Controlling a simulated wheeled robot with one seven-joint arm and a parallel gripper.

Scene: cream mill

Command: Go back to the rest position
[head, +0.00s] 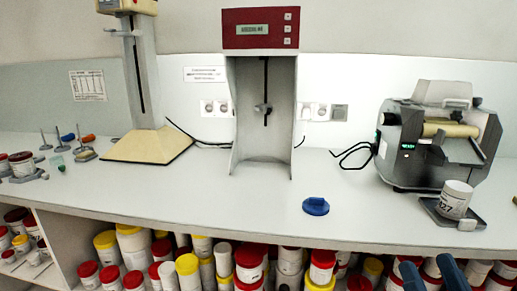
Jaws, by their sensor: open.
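My gripper (429,265) shows only at the bottom edge, right of the middle, as two dark blue fingers. The fingers are apart, with nothing seen between them. They are in front of the shelf under the bench, below the front edge of the white worktop (240,195) in the picture. The rest of my arm is out of view. A white jar (456,199) marked 127 stands, looking slightly tilted, on a small grey plate (472,227), up and to the right of my gripper and apart from it. A blue lid (316,206) lies on the worktop.
A grey roller mill (437,140) stands behind the jar. A red-topped machine (261,42) stands at the middle back, and a mixer with a cream base (148,145) at left. Many lidded jars (188,270) fill the shelf below. The worktop's front middle is mostly clear.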

